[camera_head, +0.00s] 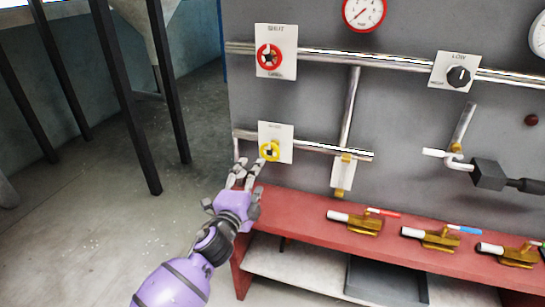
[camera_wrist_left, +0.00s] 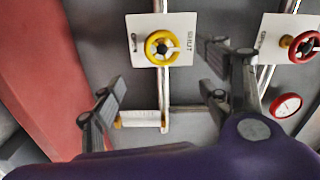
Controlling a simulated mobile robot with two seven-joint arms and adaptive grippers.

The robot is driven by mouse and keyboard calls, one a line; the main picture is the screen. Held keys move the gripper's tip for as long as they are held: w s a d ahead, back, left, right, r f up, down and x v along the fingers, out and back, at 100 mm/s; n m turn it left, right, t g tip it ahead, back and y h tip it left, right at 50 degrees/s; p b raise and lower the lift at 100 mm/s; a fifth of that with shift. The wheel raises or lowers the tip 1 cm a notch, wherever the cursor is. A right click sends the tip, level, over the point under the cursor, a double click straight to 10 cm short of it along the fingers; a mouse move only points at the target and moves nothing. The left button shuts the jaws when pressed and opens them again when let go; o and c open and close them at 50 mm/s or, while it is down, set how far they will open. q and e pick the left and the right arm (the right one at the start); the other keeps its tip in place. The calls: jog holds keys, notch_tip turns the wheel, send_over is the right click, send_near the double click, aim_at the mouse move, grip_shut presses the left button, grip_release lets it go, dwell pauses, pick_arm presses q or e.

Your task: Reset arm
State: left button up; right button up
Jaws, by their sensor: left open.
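My left gripper (camera_head: 249,170) is on the purple arm that comes up from the bottom of the head view. It is open and empty, with its fingertips just below and left of the yellow handwheel (camera_head: 270,150), which sits on a white plate on the grey panel. In the left wrist view the yellow handwheel (camera_wrist_left: 162,47) lies ahead, between and beyond the spread fingers, and I see no contact. My right gripper is in neither view.
A red handwheel (camera_head: 269,57) sits higher on the grey panel (camera_head: 400,110). A black knob (camera_head: 458,76) is to its right. Pipes cross the panel. A red ledge (camera_head: 300,204) below carries several brass valves (camera_head: 355,224). Dark posts (camera_head: 125,95) stand on open floor at left.

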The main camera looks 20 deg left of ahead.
pick_arm(q)
jog(key=s+d+f+n+g, duration=0.35)
jog(key=s+f+n, duration=0.65)
jog(key=s+f, duration=0.6)
jog(key=s+f+n+g, duration=0.2)
jog(key=s+f, duration=0.2)
jog(key=s, duration=0.5)
jog(key=s+f+n+g+p, duration=0.1)
jog(key=s+f, duration=0.3)
jog(key=s, duration=0.5)
jog(key=s+f+n+g, duration=0.3)
jog(key=s+f, duration=0.2)
jog(key=s, duration=0.4)
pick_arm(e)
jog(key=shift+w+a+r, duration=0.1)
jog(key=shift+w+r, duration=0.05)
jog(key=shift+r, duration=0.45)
pick_arm(q)
jog(key=shift+d, duration=0.1)
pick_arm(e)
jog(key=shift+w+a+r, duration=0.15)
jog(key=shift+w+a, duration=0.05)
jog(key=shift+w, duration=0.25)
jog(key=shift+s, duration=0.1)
